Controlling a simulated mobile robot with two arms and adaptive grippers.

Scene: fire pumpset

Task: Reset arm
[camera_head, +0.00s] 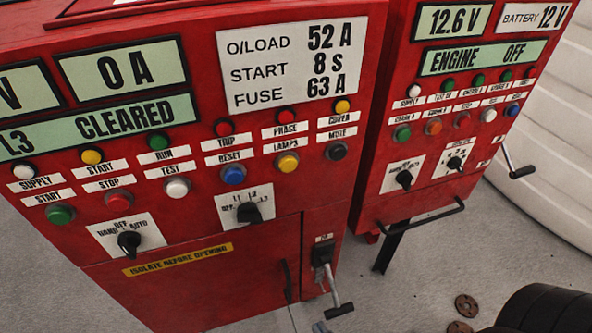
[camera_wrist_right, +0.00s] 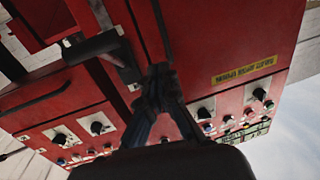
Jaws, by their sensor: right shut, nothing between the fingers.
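My left gripper is not in view.
The left red panel (camera_head: 330,130) carries several buttons, lamps, two rotary switches and a yellow label (camera_head: 178,260). A second red panel (camera_head: 400,80) on the right has a side crank (camera_head: 519,171) and a front bar (camera_head: 425,217). Grey floor (camera_head: 420,280) shows below.

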